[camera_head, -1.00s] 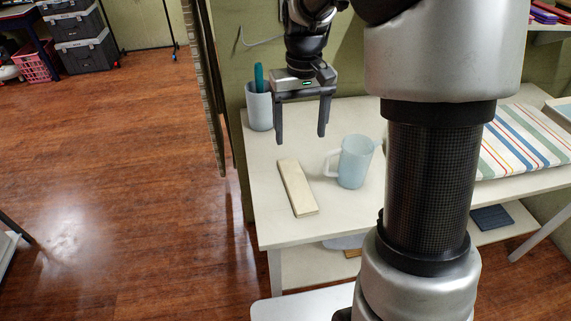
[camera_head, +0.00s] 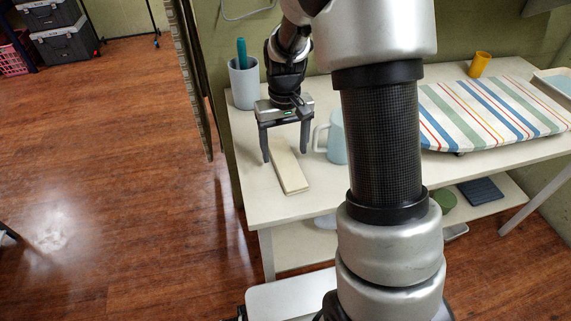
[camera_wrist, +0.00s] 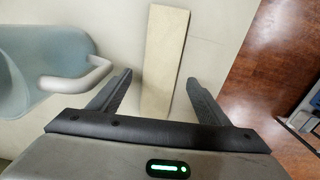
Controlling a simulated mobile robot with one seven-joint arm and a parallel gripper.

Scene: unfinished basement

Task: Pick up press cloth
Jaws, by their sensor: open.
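A long, flat cream strip, which seems to be the press cloth (camera_head: 290,171), lies on the white table (camera_head: 262,207) near its left end. It also shows in the wrist view (camera_wrist: 164,55), running between my fingers and away from me. My gripper (camera_head: 285,156) is open and empty above the strip's far part, fingers pointing down, one on each side of it. In the wrist view my gripper (camera_wrist: 158,78) straddles the strip. I cannot tell how much height is left between the fingertips and the table.
A pale blue mug (camera_head: 335,140) stands close to the right of the strip, its handle (camera_wrist: 90,78) near one finger. A grey cup (camera_head: 243,88) with a teal item stands behind left. A striped padded board (camera_head: 490,115) and yellow cup (camera_head: 479,64) are farther right.

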